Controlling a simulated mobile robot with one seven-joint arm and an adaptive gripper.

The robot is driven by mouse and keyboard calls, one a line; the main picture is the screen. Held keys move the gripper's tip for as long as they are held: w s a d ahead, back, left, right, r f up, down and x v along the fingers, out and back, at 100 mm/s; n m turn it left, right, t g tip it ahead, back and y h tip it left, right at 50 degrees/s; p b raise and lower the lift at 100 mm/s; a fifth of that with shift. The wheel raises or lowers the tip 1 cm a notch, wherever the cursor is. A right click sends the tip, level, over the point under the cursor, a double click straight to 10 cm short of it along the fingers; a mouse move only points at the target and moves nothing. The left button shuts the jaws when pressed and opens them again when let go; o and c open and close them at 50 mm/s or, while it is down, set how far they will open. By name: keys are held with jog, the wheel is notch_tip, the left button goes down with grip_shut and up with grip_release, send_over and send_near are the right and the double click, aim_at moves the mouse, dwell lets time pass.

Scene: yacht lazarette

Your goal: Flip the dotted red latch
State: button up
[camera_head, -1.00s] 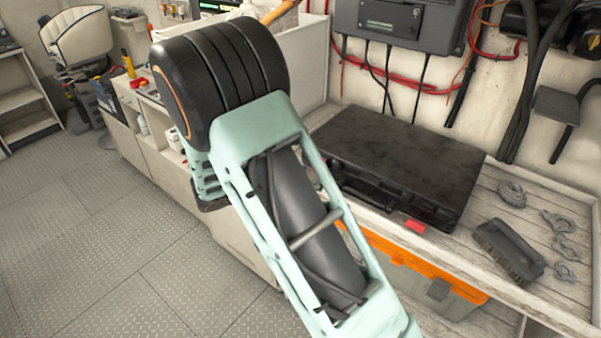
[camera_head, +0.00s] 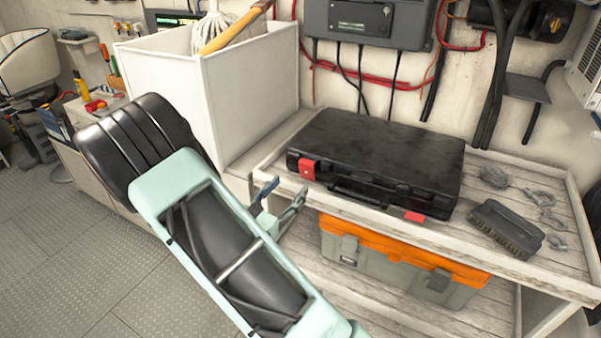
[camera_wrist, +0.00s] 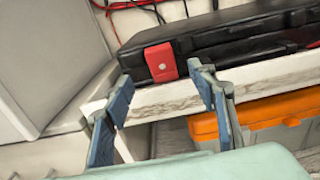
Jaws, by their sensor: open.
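The dotted red latch (camera_head: 307,169) is on the front left of the closed black case (camera_head: 400,150). In the wrist view the red latch (camera_wrist: 161,62) shows a small pale dot and lies flat against the case front. A second red latch (camera_head: 414,216) is at the case's front right and seems to stick outward. My gripper (camera_head: 284,191) is open and empty, in front of and a little left of the dotted latch. In the wrist view its blue-padded fingers (camera_wrist: 161,80) sit to either side of the latch's line, apart from it.
The case lies on a wooden shelf (camera_head: 490,246) with a raised front lip. A grey-and-orange toolbox (camera_head: 390,265) is below it. A black brush (camera_head: 506,228) and several shackles (camera_head: 548,218) lie to the right. A tall white bin (camera_head: 220,90) stands left of the case.

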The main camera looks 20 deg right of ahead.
aim_at(305, 166)
jog(key=x, duration=0.8)
jog(key=shift+w+d+p, duration=0.1)
jog(key=shift+d+p, duration=0.15)
jog(key=shift+p, duration=0.05)
jog(key=c, duration=1.2)
jog(key=shift+o, duration=0.2)
jog(key=p, duration=0.1)
jog(key=r+g+p, duration=0.1)
jog(key=p, duration=0.1)
jog(key=shift+w+d+r+y, duration=0.1)
jog(key=shift+w+d+y, duration=0.1)
jog(key=shift+y, duration=0.2)
jog(key=shift+w+d+r+g+y+p, duration=0.1)
jog(key=shift+d+g+y+p, duration=0.15)
jog(key=shift+g+y+p, duration=0.35)
jog(key=shift+w+p, duration=0.1)
jog(key=shift+p, duration=0.3)
jog(key=shift+f, duration=0.2)
